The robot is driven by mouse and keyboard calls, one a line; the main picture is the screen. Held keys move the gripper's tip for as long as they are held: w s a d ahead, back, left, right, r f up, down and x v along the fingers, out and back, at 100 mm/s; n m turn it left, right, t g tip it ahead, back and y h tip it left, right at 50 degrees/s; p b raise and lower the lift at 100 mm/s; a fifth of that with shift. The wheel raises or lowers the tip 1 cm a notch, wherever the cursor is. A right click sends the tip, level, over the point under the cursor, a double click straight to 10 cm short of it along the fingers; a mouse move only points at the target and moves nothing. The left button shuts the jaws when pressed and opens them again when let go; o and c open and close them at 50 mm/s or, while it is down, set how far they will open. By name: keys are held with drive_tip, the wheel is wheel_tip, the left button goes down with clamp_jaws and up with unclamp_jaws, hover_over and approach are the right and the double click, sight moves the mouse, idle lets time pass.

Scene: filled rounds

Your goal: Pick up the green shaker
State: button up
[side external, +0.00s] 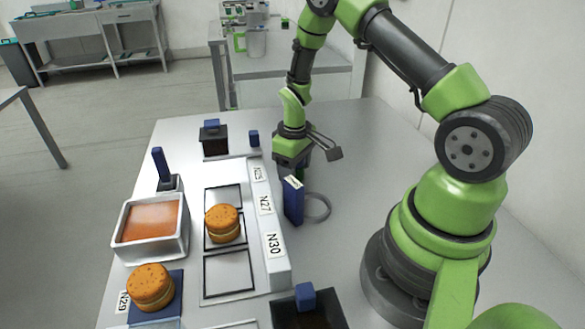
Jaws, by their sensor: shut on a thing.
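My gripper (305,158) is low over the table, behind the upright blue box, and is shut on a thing. A small dark green part, which looks like the green shaker (304,176), shows just below the gripper. Most of it is hidden behind the gripper and the blue box, so I cannot tell whether its base touches the table.
The blue box (293,201) stands close in front of my gripper, beside a grey ring (317,208). A long white labelled block (268,225) lies to the left. The table's right side is clear.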

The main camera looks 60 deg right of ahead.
drive_tip(key=shift+r, duration=0.1)
drive_tip(key=r, duration=0.6)
drive_tip(key=a+r, duration=0.1)
drive_tip(key=r, duration=0.2)
drive_tip(key=shift+w+r, duration=0.3)
drive_tip(key=shift+w, duration=0.1)
drive_tip(key=w+a+r+n, duration=0.2)
drive_tip(key=w+a, duration=0.1)
drive_tip(key=a, duration=1)
drive_tip(key=w+a+r+n, duration=0.1)
drive_tip(key=w+a+n, duration=0.2)
drive_tip(key=a, duration=0.9)
drive_tip(key=s+a+r+n, duration=0.1)
drive_tip(key=s+a+r, duration=0.15)
drive_tip(key=a, duration=0.65)
drive_tip(key=shift+s+a+f, duration=0.1)
drive_tip(key=shift+s+f, duration=0.1)
drive_tip(key=shift+f, duration=1.4)
drive_tip(key=shift+s+f, duration=0.2)
drive_tip(key=shift+f, duration=1.35)
drive_tip(key=shift+a, duration=0.5)
